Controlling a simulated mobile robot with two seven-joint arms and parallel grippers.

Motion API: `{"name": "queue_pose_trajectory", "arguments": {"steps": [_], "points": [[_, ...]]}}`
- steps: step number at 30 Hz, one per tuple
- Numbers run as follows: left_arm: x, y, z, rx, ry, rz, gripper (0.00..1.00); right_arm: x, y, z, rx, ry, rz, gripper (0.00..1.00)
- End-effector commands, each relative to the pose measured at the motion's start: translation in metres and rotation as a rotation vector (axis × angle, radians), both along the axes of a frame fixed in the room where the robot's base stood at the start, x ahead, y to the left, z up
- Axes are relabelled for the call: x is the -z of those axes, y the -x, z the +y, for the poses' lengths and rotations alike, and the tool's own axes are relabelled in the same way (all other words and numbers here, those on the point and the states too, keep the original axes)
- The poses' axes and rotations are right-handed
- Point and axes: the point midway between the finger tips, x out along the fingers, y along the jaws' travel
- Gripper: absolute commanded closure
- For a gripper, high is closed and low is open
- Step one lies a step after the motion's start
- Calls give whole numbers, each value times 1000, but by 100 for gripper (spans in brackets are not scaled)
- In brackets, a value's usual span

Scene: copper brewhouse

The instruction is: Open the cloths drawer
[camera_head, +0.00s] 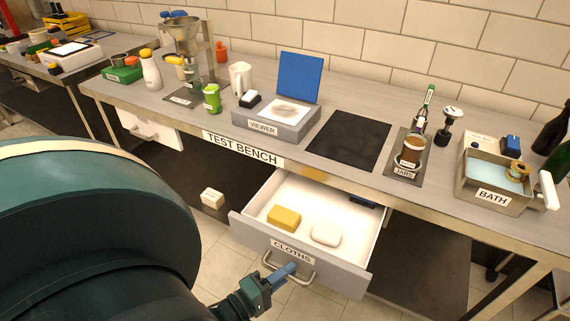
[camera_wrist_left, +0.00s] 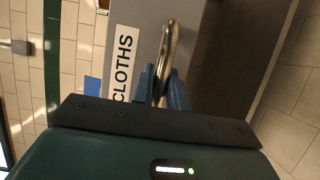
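The cloths drawer (camera_head: 355,272) is pulled well out from under the test bench, its label CLOTHS on the front. Inside lie a yellow block (camera_head: 284,217), a white rounded piece (camera_head: 326,233) and a dark item at the back right. My left gripper (camera_head: 284,272) is at the metal handle (camera_head: 306,279) on the drawer front. In the left wrist view, the handle (camera_wrist_left: 168,42) passes between the two blue fingers (camera_wrist_left: 162,90), which are closed around it. The CLOTHS label (camera_wrist_left: 122,62) shows beside it. My right gripper is not in view.
The test bench (camera_head: 440,200) carries a viewer (camera_head: 275,122) with a raised blue lid, a dark mat (camera_head: 348,141), a jar holder, a bath (camera_head: 490,190) and bottles. Another white drawer (camera_head: 150,131) stands partly out at left. A small box (camera_head: 212,198) sits below the bench.

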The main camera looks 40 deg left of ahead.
Motion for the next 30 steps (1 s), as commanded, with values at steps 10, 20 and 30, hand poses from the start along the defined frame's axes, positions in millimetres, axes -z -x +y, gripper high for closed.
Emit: {"name": "queue_pose_trajectory", "arguments": {"steps": [10,20,30], "points": [[0,0,0,0,0,0,64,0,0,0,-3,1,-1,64],[1,18,3,1,0,4,64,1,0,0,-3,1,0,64],[2,91,14,1,-1,5,64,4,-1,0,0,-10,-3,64]]}}
